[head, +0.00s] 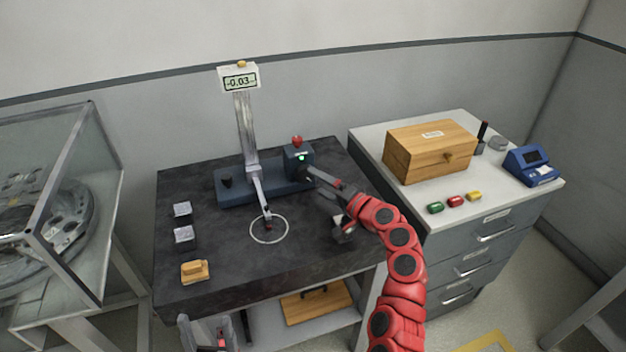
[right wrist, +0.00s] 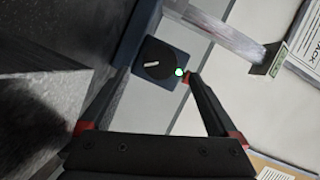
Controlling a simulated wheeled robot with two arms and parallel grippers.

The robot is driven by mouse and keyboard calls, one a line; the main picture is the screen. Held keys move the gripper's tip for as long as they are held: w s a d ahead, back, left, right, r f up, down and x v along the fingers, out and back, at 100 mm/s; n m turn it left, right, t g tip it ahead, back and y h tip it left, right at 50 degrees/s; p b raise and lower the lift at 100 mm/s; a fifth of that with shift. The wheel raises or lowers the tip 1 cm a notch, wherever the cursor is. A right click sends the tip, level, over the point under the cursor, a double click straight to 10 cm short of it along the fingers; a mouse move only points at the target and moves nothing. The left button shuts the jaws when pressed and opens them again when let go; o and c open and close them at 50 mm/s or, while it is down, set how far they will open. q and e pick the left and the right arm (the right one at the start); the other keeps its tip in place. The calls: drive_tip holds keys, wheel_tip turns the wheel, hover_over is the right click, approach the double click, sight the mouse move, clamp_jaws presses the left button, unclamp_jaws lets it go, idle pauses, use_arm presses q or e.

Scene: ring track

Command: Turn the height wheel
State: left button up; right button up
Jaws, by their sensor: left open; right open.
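The measuring stand (head: 245,130) is on the dark table, with a display (head: 240,82) reading -0.03. A blue-grey box (head: 297,160) at its right end has a red knob on top and a green light. In the right wrist view, a round black wheel (right wrist: 158,58) with a white mark is on the box face beside the green light (right wrist: 180,72). My right gripper (head: 312,176) is open at the box; its fingers (right wrist: 157,76) point at the wheel from either side. I cannot tell whether they touch it. My left gripper (head: 222,345) is open, low at the front edge, partly cut off.
Two grey blocks (head: 183,235) and a wooden block (head: 195,271) are at the table's left. A white ring (head: 269,229) is marked under the stand's probe arm. A cabinet (head: 470,225) with a wooden box (head: 430,150) stands right, a glass case (head: 60,200) left.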

drive_tip(key=b+v, duration=0.1)
drive_tip(key=v, duration=1.1)
drive_tip(key=shift+b, duration=0.35)
drive_tip(key=shift+d, duration=0.15)
